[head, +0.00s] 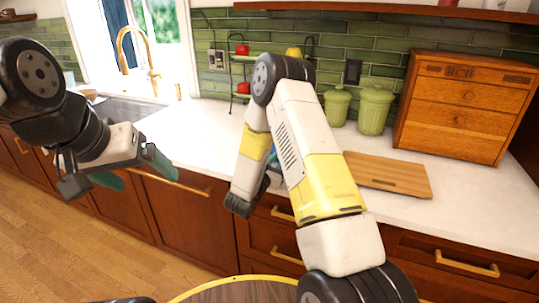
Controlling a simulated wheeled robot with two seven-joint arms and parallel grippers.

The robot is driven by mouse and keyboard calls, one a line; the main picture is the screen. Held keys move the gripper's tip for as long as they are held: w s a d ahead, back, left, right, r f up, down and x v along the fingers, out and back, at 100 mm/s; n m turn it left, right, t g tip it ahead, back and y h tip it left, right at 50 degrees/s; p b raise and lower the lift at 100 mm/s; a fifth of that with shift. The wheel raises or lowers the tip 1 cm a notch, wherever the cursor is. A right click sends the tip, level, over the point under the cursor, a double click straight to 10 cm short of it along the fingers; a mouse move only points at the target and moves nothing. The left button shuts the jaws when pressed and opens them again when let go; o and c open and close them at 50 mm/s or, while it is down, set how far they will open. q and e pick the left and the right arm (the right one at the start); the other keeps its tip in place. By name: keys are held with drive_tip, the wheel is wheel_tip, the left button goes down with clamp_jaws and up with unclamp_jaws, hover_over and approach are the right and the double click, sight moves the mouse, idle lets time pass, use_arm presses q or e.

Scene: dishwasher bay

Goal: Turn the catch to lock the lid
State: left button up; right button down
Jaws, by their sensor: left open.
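I cannot make out a catch or a lid with a catch in the head view. My left gripper (134,173) hangs in front of the counter at the left, with its teal fingertips spread apart and nothing between them. It is over the floor side of the cabinets, below the sink. My right arm rises from the bottom right, bends at the top and comes down over the counter's front edge.
Two green lidded canisters (374,111) stand at the back, beside a wooden drawer box (463,103). A wooden board (388,174) lies in front of them. A green rack (241,75) holds red items. A sink (125,109) with a gold faucet (136,50) is at the left. Counter between is clear.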

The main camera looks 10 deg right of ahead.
drive_tip(key=c, duration=1.1)
unclamp_jaws()
drive_tip(key=shift+c, duration=0.2)
drive_tip(key=v, duration=0.7)
drive_tip(key=shift+s+a, duration=0.25)
drive_tip(key=shift+s, duration=0.1)
